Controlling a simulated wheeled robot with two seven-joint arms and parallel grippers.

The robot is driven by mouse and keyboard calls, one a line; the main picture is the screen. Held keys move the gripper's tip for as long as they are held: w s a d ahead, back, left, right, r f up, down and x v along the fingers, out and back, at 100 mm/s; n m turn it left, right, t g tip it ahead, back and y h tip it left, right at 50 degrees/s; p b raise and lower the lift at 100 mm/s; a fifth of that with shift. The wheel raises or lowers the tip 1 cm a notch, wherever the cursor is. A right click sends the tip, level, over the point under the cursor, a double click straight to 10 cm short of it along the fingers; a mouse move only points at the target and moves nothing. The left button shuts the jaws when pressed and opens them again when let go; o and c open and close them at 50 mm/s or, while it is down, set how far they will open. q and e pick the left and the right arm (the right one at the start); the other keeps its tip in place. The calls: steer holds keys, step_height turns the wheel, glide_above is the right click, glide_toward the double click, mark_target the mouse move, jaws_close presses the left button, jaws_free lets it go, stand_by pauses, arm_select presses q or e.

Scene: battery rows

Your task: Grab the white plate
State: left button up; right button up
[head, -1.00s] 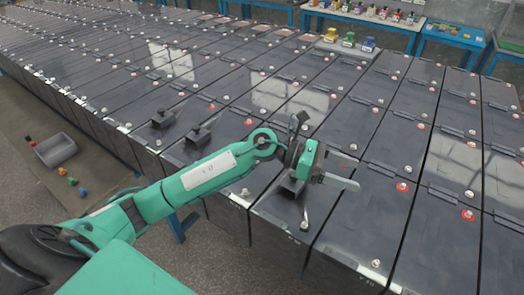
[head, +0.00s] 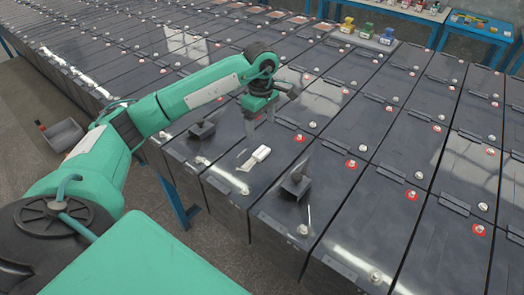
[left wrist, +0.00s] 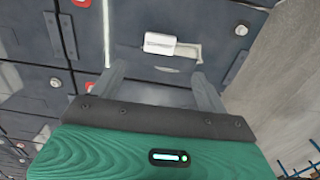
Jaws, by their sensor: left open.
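The white plate (head: 261,153) is a small white piece lying on top of a dark battery (head: 228,180), in the middle of the head view. In the left wrist view the white plate (left wrist: 160,43) lies just beyond the fingertips, roughly between their lines. My left gripper (head: 260,122) points down above and behind the plate, apart from it. Its two fingers are spread and empty, as the left wrist view also shows (left wrist: 157,72). My right gripper is not in view.
Long rows of dark batteries fill the floor. A grey bin (head: 63,134) is at the left. Blue tables (head: 400,12) with small coloured items stand at the back.

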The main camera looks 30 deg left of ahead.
arm_select(q)
steer(key=p, duration=0.1)
glide_above(261, 151)
step_height(261, 151, down, 5)
steer(key=shift+f, duration=0.1)
steer(key=shift+s+d+f+p, duration=0.1)
steer(key=shift+f+p, duration=0.1)
steer(key=shift+p, duration=0.2)
step_height(261, 151, down, 4)
steer(key=shift+p, duration=1.25)
steer(key=shift+f, duration=0.35)
steer(key=shift+c, duration=0.3)
steer(key=c, duration=1)
